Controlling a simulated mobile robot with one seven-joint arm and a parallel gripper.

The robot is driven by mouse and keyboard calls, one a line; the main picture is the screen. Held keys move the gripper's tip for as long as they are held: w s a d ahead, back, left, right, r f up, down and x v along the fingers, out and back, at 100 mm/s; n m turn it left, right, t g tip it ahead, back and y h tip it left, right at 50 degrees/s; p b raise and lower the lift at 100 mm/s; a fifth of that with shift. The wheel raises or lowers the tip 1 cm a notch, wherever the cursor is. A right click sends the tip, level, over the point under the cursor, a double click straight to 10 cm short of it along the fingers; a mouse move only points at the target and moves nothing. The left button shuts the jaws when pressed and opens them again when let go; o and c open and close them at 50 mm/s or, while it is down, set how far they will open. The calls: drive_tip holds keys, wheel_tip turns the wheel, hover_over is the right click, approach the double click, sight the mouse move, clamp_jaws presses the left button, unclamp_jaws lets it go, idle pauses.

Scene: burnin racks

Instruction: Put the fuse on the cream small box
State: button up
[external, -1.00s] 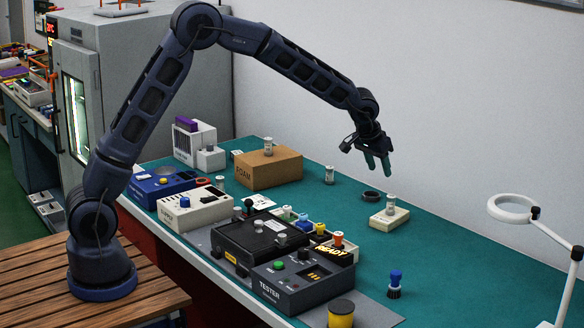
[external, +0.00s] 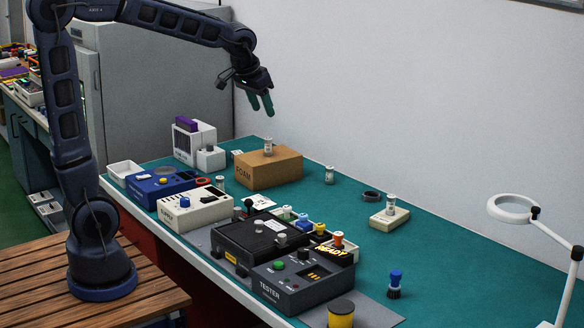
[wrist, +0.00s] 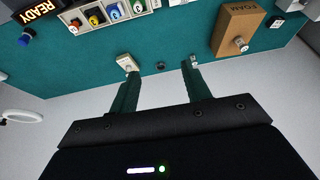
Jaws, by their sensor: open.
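The cream small box (external: 389,218) lies on the teal bench top at the right. A clear fuse-like cylinder with metal ends (external: 390,203) stands upright on it; both show in the wrist view, the box (wrist: 124,62) near the left fingertip. Similar cylinders stand on the bench (external: 329,175) and on the brown foam box (external: 268,146). I cannot tell from looks which one is the task's fuse. My gripper (external: 262,107) is open and empty, in the air above the foam box, apart from everything. In the wrist view its fingers (wrist: 160,78) are spread wide.
The foam box (external: 270,170) stands at the back. A dark ring (external: 371,195) lies beside the cream box. A black tester (external: 303,277), trays and coloured knobs crowd the front. A white ring lamp (external: 512,208) stands at the right. The right part of the bench is mostly clear.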

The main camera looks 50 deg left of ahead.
drive_tip(key=s+a+f, duration=0.1)
drive_tip(key=s+a, duration=0.2)
drive_tip(key=s, duration=1)
drive_tip(key=s+a+f, duration=0.1)
drive_tip(key=s+a, duration=0.2)
drive_tip(key=s, duration=1)
drive_tip(key=shift+f, duration=0.4)
